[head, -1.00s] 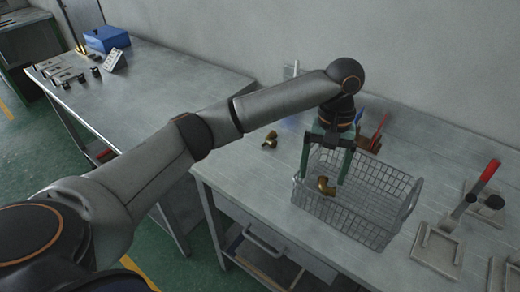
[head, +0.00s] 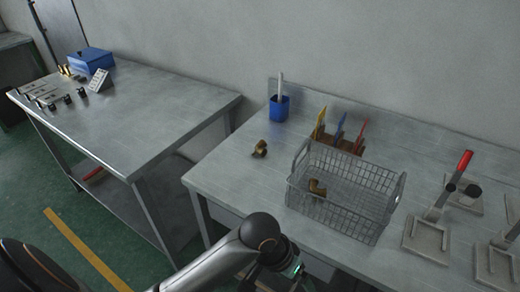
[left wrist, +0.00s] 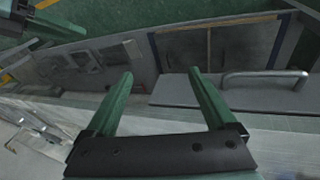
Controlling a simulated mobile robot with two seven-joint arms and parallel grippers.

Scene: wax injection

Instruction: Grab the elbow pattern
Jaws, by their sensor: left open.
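A brass elbow pattern (head: 260,149) lies on the right workbench, left of the wire basket. Another brass elbow (head: 317,188) lies inside the wire basket (head: 365,172), near its left end. My left arm is low at the bottom of the head view, in front of the bench edge, with its gripper mostly cut off by the frame. In the left wrist view, my left gripper (left wrist: 158,78) has its two green fingers wide apart with nothing between them. Neither elbow shows in that view.
A blue pen cup (head: 280,108) and a wooden rack of coloured tools (head: 338,141) stand behind the basket. Metal clamps with handles (head: 427,235) are at right. A second table (head: 150,115) with a blue box (head: 91,59) is at left. A drawer handle (left wrist: 265,76) shows in the wrist view.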

